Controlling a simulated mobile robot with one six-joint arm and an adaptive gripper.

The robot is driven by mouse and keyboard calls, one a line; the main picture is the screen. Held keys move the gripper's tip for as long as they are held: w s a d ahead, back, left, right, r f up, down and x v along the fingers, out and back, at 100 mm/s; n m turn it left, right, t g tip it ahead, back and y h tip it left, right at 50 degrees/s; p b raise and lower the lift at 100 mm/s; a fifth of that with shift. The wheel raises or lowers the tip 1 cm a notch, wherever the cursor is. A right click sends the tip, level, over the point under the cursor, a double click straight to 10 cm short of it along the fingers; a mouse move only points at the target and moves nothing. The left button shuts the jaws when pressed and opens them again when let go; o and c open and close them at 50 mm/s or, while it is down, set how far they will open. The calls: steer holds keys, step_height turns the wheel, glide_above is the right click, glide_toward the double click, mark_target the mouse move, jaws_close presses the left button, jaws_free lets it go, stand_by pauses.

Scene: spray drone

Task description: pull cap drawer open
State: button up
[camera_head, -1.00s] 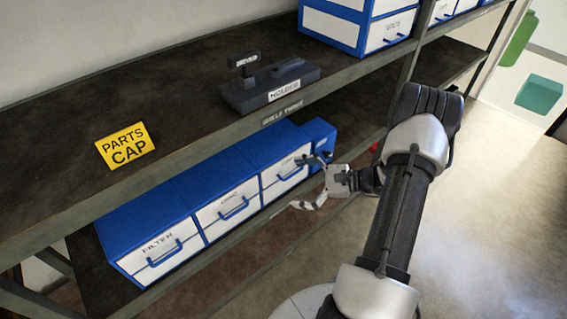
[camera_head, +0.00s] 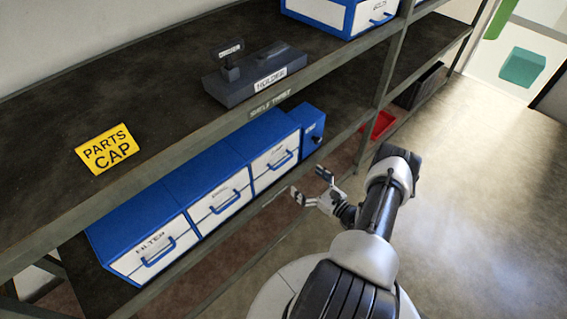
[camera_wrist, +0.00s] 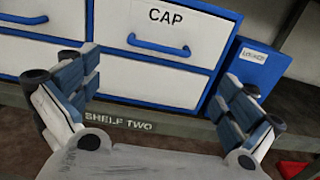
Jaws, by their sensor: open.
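The cap drawer (camera_head: 274,166) is the rightmost white-fronted drawer in the blue row on the lower shelf. Its front looks flush with its neighbours, so it appears shut. In the wrist view its white front (camera_wrist: 205,28) reads CAP, with a blue bar handle (camera_wrist: 158,47) below the label. My gripper (camera_head: 311,187) is open and empty, in front of the shelf and to the right of the handle in the head view. In the wrist view the fingers of my gripper (camera_wrist: 157,82) stand wide apart on either side of the handle, not touching it.
A filter drawer (camera_head: 155,252) and another drawer (camera_head: 220,204) sit to the left. A small blue box (camera_head: 312,128) adjoins on the right. The shelf edge (camera_wrist: 150,124) marked SHELF TWO runs below the drawers. A red bin (camera_head: 378,126) is further right. The floor at right is clear.

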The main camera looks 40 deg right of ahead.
mark_target(284, 162)
steer(key=w, duration=0.3)
steer(key=w+b, duration=0.1)
steer(key=w, duration=0.3)
steer(key=w+a, duration=0.1)
steer(key=w, duration=0.3)
steer(key=shift+w+b, duration=0.25)
steer(key=shift+b, duration=0.05)
steer(key=shift+c, duration=0.2)
steer(key=shift+s+d, duration=0.1)
steer(key=c, duration=1.3)
